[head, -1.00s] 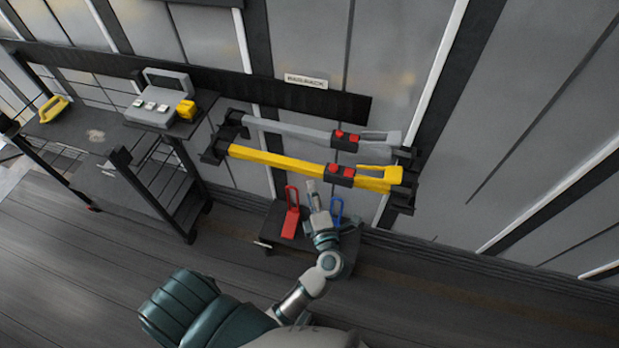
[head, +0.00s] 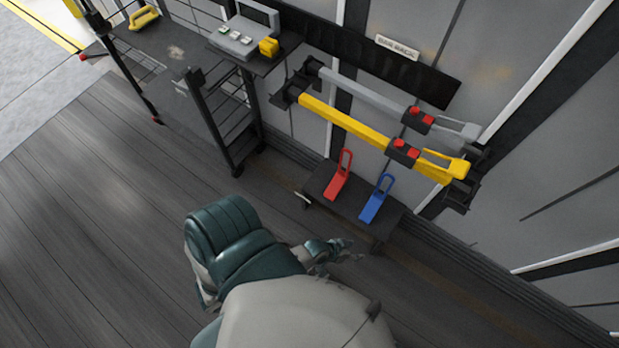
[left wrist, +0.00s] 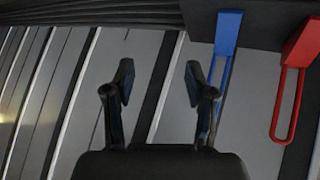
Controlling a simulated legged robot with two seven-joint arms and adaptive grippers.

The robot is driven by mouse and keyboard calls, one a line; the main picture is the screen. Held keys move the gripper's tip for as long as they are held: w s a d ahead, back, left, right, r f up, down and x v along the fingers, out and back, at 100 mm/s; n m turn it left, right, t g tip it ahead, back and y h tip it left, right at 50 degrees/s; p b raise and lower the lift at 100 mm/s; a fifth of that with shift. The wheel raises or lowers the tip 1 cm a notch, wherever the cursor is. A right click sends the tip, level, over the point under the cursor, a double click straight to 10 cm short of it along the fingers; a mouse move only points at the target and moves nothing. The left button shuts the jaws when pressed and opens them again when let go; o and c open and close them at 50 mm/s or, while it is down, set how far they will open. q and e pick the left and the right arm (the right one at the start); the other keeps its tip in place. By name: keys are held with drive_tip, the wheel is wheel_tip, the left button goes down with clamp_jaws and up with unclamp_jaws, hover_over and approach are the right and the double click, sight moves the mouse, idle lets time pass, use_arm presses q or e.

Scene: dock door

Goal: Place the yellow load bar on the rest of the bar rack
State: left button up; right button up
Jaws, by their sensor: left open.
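The yellow load bar (head: 350,125) lies across the front brackets of the bar rack (head: 290,93), with its black block and two red buttons toward the right end. Both ends look seated at the dark brackets; exact contact is too small to tell. My left gripper (head: 347,250) is low over the floor, in front of the small black stand and well apart from the bar. In the left wrist view its two fingers (left wrist: 158,82) are spread with nothing between them. My right gripper is not in view.
A grey bar (head: 370,95) lies behind the yellow one. A red tag (head: 337,184) and a blue tag (head: 374,204) sit on the low black stand (head: 318,180). A cart (head: 185,95) with a grey box (head: 240,40) stands left. Floor at left is clear.

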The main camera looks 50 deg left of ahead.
use_arm(q)
drive_tip(key=s+a+f+g+y, duration=0.2)
drive_tip(key=s+a+f+g, duration=0.1)
drive_tip(key=s, duration=0.4)
drive_tip(key=s+a+f+m+g+y, duration=0.1)
drive_tip(key=s+a+f+g, duration=0.2)
drive_tip(key=s+a+f, duration=0.3)
drive_tip(key=shift+s+a+f+y, duration=0.25)
drive_tip(key=shift+s+a+y, duration=0.05)
drive_tip(key=shift+s+y, duration=0.1)
